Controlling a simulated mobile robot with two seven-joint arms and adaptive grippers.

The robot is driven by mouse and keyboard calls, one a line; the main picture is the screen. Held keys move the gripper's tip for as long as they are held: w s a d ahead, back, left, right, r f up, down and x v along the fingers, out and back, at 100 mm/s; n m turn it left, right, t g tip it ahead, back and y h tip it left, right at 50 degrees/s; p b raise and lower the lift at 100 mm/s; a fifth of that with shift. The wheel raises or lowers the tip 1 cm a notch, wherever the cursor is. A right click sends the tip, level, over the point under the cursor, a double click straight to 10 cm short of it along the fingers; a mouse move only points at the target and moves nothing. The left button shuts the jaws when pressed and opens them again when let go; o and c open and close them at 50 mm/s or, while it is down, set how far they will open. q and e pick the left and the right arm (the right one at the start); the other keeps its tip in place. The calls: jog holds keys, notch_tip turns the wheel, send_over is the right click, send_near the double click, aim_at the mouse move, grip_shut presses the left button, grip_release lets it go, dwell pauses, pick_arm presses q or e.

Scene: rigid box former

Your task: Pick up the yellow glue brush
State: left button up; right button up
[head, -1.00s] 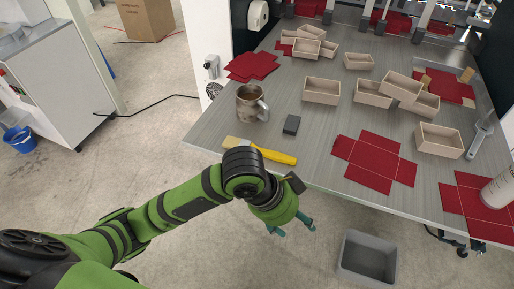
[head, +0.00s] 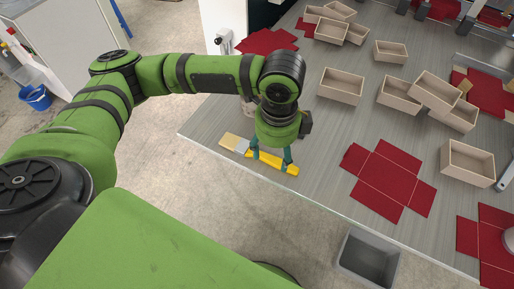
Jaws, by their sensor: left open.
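The yellow glue brush (head: 271,163) lies flat near the front left edge of the grey table. Its pale bristles point left and its yellow handle points right. My left gripper (head: 271,165) is directly above the brush and points down. Its two teal fingers are open, one toward each end of the yellow part. I cannot tell whether the fingers touch the brush. My right gripper is not in view.
A flat red cross-shaped sheet (head: 387,178) lies right of the brush. Several open wooden boxes (head: 342,87) stand farther back. A grey bin (head: 368,258) is below the front edge. My left arm hides most of the mug.

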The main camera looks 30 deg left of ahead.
aim_at(274, 162)
pick_arm(q)
notch_tip(274, 162, down, 3)
jog(key=shift+w, duration=0.1)
jog(key=shift+f, duration=0.55)
jog(key=shift+w, duration=0.1)
jog(key=c, duration=1.1)
jog(key=shift+c, duration=0.7)
jog(key=shift+r, duration=0.1)
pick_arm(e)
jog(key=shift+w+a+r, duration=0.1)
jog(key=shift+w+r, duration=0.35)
